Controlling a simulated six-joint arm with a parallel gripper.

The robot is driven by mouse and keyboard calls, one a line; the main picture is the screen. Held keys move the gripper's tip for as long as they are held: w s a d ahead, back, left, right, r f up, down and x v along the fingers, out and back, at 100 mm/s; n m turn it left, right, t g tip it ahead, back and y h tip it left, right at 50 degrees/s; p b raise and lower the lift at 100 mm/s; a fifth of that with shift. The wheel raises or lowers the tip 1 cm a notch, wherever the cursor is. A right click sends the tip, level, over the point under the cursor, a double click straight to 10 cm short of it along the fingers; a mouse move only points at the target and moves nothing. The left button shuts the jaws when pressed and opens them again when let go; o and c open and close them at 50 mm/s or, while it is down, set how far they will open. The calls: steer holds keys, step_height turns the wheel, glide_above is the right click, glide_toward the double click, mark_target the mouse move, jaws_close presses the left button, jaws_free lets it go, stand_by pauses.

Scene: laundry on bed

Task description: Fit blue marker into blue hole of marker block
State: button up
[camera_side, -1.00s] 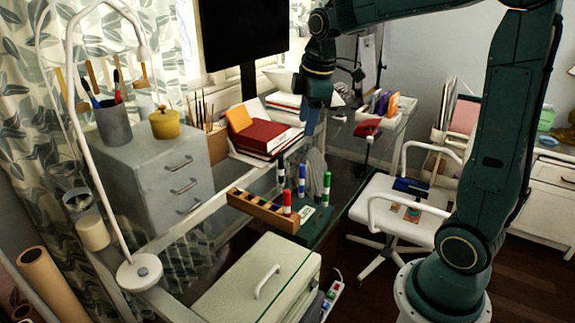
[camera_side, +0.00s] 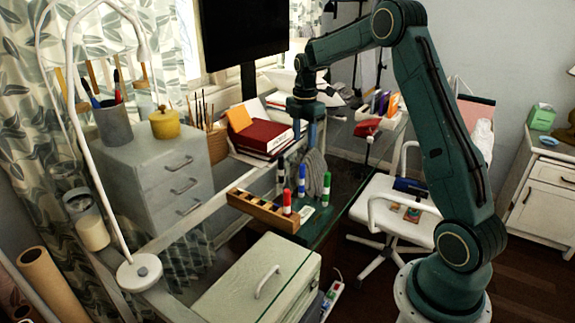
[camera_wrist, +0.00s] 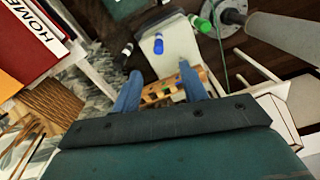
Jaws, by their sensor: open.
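The blue marker (camera_side: 301,180) stands upright just behind the wooden marker block (camera_side: 262,212) in the side view. The wrist view shows the blue marker (camera_wrist: 158,44) beyond my fingertips, and part of the block (camera_wrist: 160,92) between my fingers. The red marker (camera_side: 287,203) is in the block near its right end. The black marker (camera_side: 281,171) and green marker (camera_side: 326,188) stand either side of the blue one. My gripper (camera_side: 308,145) is open and empty, pointing down above the markers; it also shows in the wrist view (camera_wrist: 158,75). The block's blue hole is too small to tell.
Red books (camera_side: 262,138) lie behind and left of my gripper. A grey drawer unit (camera_side: 155,165) and a white lamp (camera_side: 140,270) stand left. A pale green box (camera_side: 250,280) is in front of the block. A white chair (camera_side: 390,210) is at right.

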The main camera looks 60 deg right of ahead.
mark_target(303, 165)
steer(key=shift+f, duration=0.15)
steer(key=shift+f, duration=4.15)
steer(key=shift+w+f, duration=0.15)
steer(key=shift+f, duration=2.45)
jaws_close()
